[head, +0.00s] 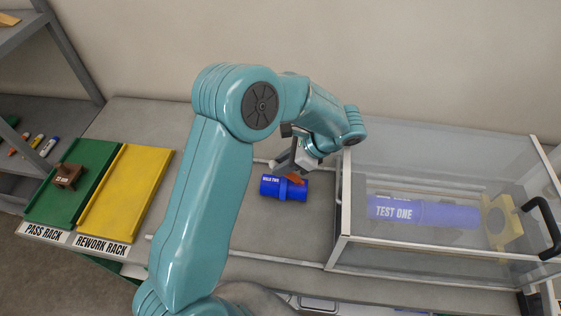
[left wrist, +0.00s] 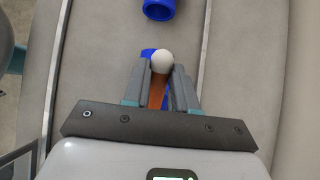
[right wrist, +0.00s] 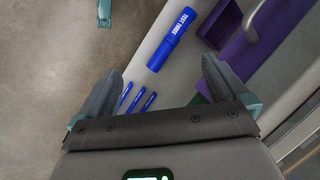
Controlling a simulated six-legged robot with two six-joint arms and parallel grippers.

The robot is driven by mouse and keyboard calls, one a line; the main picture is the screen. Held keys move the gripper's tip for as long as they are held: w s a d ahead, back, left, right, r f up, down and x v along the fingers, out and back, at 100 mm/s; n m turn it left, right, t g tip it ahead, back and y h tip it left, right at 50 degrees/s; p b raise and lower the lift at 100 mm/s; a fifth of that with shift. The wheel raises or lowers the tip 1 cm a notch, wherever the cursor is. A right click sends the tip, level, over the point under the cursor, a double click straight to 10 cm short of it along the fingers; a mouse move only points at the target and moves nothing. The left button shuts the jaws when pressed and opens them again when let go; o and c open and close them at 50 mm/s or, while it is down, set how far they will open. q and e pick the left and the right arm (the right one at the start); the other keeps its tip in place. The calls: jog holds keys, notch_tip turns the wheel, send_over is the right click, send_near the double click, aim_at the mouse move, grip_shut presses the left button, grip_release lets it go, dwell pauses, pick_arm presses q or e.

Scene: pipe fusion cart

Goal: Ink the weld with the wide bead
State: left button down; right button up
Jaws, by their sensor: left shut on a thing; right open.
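My left gripper (head: 303,160) is shut on an orange-brown stick (left wrist: 158,92) with a round white end (left wrist: 161,62), seen in the left wrist view. Blue also shows behind the white end in the left wrist view. The bead widths are too small to judge. My right gripper (right wrist: 160,90) is open and empty, away from a blue pipe marked TEST THREE (right wrist: 173,40).
A clear case (head: 343,215) holds the blue TEST ONE pipe (head: 425,211) and a yellow block (head: 497,222). A green pass rack (head: 92,190) with a brown object (head: 68,176) and a yellow rework rack (head: 130,190) lie left. A purple container (right wrist: 262,55) shows in the right wrist view.

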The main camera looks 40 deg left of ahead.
pick_arm(q)
jog(key=shift+w+d, duration=0.1)
jog(key=shift+d, duration=0.05)
jog(key=shift+s+a, duration=0.3)
jog(key=shift+a, duration=0.15)
jog(key=shift+s+a, duration=0.1)
jog(key=shift+a, duration=0.1)
jog(key=shift+s+a, duration=0.15)
jog(key=shift+a, duration=0.05)
jog(key=shift+w+d, duration=0.3)
jog(key=shift+d, duration=0.1)
jog(key=shift+w+d, duration=0.1)
jog(key=shift+d, duration=0.1)
jog(key=shift+w+d, duration=0.1)
jog(key=shift+d, duration=0.15)
